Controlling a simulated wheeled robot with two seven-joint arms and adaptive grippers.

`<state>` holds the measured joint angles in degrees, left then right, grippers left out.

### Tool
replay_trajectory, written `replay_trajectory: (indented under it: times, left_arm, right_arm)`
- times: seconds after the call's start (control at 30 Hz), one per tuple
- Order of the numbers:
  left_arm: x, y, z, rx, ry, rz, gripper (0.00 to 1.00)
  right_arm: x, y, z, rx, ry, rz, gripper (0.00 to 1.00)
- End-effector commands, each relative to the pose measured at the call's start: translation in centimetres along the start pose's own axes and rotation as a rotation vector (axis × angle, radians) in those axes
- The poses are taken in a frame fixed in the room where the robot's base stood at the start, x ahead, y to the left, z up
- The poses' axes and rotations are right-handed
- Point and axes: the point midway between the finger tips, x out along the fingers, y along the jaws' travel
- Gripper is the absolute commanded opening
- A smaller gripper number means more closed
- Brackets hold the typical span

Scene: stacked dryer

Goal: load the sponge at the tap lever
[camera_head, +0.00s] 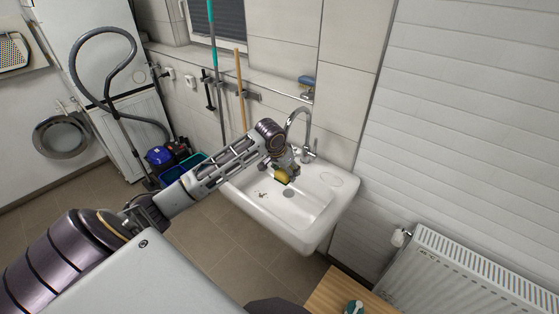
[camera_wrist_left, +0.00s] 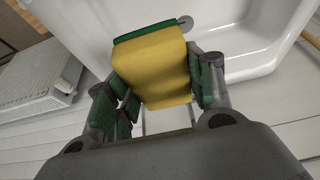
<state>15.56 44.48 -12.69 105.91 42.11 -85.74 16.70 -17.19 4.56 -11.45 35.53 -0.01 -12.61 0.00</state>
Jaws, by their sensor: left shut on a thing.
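The yellow sponge with a green scouring side shows in the left wrist view (camera_wrist_left: 158,68), between the fingers of my left gripper (camera_wrist_left: 160,85). The gripper is shut on it. In the head view my left gripper (camera_head: 285,172) is over the white sink basin, and the sponge (camera_head: 281,177) shows below it. The chrome tap (camera_head: 299,122) rises at the back of the sink, just beyond my gripper. Its lever (camera_head: 310,153) is near the tap base, to the right of the gripper. My right gripper is not in view.
The white sink (camera_head: 318,217) hangs on the wall. A blue object (camera_head: 306,80) sits on the ledge above it. A radiator (camera_head: 460,275) and a wooden surface (camera_head: 335,292) stand at lower right. Mop handles (camera_head: 240,85) lean behind my arm.

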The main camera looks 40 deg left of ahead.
Motion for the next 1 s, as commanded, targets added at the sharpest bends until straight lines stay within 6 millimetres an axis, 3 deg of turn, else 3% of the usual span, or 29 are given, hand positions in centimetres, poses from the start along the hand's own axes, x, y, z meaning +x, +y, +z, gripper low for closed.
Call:
replay_trajectory:
  times: [0.63, 1.0]
  left_arm:
    - [-2.9, 2.5, 0.6, 0.001, 0.000, 0.000, 0.34]
    - [-3.2, 2.8, 0.7, 0.000, -0.001, 0.000, 0.34]
  right_arm:
    - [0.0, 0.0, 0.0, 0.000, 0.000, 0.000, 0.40]
    - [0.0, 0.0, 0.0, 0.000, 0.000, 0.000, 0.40]
